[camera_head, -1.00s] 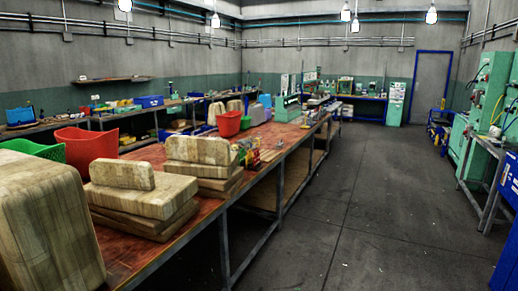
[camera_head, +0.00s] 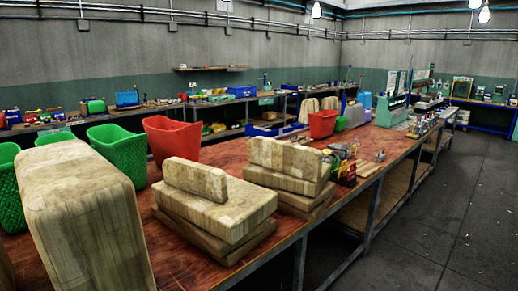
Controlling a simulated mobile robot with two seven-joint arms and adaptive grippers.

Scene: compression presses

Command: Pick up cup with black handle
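I see no cup with a black handle that I can make out in the head view. A long reddish-brown workbench (camera_head: 204,267) runs from the near left towards the back right. Small items (camera_head: 343,165) in yellow, red and green lie on it beyond the wooden boards, too small to identify. Neither of my grippers is in view.
A large wooden block (camera_head: 85,215) stands at the near left. Stacked boards (camera_head: 225,217) and another stack (camera_head: 290,166) lie on the bench. Green baskets (camera_head: 120,152) and red bins (camera_head: 172,139) stand behind them. The floor (camera_head: 420,235) at right is clear.

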